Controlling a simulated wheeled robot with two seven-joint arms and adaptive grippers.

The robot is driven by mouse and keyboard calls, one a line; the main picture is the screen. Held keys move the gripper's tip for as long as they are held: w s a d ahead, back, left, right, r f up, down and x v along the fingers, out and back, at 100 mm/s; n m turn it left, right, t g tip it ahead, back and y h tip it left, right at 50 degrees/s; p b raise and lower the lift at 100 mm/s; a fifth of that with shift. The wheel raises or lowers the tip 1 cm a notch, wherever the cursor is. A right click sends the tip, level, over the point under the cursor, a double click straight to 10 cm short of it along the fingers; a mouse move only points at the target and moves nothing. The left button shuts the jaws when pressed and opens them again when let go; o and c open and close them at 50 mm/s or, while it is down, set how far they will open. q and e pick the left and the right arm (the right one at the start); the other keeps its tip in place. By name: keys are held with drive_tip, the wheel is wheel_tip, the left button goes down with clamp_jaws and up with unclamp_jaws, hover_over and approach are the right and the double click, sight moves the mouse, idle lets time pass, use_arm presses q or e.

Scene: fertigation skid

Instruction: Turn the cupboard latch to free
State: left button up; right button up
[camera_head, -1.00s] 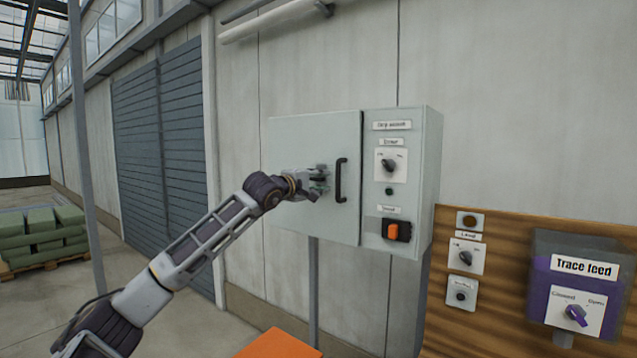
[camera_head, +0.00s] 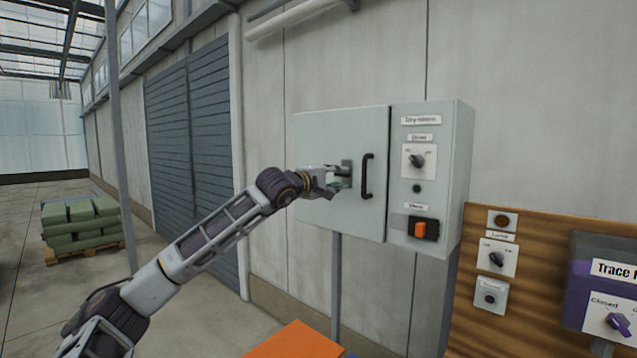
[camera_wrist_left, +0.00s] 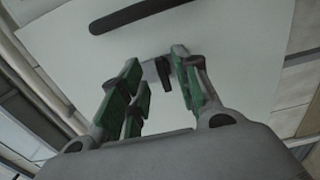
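The grey cupboard door (camera_head: 330,214) is closed, with a small latch on a dark plate (camera_head: 347,166) left of its black handle (camera_head: 367,177). In the left wrist view, the dark latch knob (camera_wrist_left: 163,70) shows on the pale door, ahead of and between the fingertips. My left gripper (camera_head: 333,181) is at the latch; it also shows in the left wrist view (camera_wrist_left: 156,76) with its green-padded fingers apart. Whether the pads touch the knob I cannot tell. The latch's exact angle is partly hidden by the fingers. My right gripper is out of view.
Right of the door is a panel with a rotary switch (camera_head: 417,161) and an orange rocker switch (camera_head: 421,229). A wooden board (camera_head: 470,318) with more controls and a purple Trace feed box (camera_head: 583,290) stand farther right. An orange surface (camera_head: 294,342) lies below.

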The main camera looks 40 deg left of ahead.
use_arm(q)
drive_tip(key=s, duration=0.8)
drive_tip(key=shift+a, duration=0.3)
idle(0.5)
idle(0.6)
